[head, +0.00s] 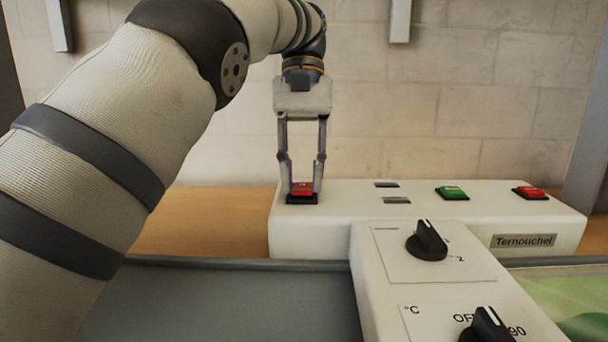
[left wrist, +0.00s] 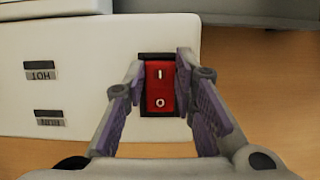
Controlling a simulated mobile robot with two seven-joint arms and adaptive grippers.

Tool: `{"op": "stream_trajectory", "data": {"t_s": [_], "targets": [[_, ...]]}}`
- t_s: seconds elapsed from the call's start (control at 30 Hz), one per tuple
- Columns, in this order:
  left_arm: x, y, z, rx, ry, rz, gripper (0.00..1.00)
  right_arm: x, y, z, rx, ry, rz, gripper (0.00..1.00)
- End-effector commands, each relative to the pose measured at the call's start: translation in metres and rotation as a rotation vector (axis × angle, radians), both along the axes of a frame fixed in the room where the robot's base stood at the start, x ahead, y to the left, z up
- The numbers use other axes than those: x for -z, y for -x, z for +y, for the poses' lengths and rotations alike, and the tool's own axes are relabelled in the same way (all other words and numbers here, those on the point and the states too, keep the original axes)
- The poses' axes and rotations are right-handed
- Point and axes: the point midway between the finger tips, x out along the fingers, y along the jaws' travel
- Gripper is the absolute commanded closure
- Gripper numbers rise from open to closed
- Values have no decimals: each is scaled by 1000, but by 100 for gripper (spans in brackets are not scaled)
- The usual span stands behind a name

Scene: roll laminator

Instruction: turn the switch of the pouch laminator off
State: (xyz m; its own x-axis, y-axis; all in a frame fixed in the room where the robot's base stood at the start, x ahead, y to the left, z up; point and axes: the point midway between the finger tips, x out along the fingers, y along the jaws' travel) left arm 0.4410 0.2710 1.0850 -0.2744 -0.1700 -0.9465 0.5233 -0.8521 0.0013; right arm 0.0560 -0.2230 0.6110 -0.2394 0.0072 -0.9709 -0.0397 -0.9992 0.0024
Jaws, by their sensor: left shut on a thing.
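The pouch laminator (head: 320,228) is a white machine with a "Ternouchel" label, and its body also shows in the left wrist view (left wrist: 90,100). Its switch (head: 302,190) is a red rocker in a black frame near the left end of the top. In the left wrist view the red switch (left wrist: 160,88) shows I at the top and O at the bottom. My left gripper (head: 302,180) points down over the switch, its fingers on either side. In the left wrist view the left gripper's fingers (left wrist: 160,92) flank the rocker closely. My right gripper is in neither view.
A green button (head: 452,193) and another red button (head: 530,192) sit farther right on the machine. Black knobs (head: 427,241) (head: 487,328) are on the front panel. A wooden table (head: 200,222) lies beneath, with a brick wall behind.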

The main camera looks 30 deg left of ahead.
Motion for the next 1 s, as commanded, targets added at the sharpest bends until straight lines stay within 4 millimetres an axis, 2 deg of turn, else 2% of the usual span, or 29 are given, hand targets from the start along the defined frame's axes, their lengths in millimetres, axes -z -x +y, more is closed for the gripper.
{"op": "stream_trajectory", "data": {"t_s": [0.07,0.1,0.17,0.2,0.67,1.0], "targets": [[2,0,0,1,1,5,100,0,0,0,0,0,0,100],[2,0,0,1,1,5,71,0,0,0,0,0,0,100],[2,0,0,1,1,5,57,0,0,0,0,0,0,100],[1,0,0,1,0,4,55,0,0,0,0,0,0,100],[-1,1,-1,0,-5,-6,55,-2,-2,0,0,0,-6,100],[-6,11,-5,1,-129,-217,55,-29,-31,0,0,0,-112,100]]}}
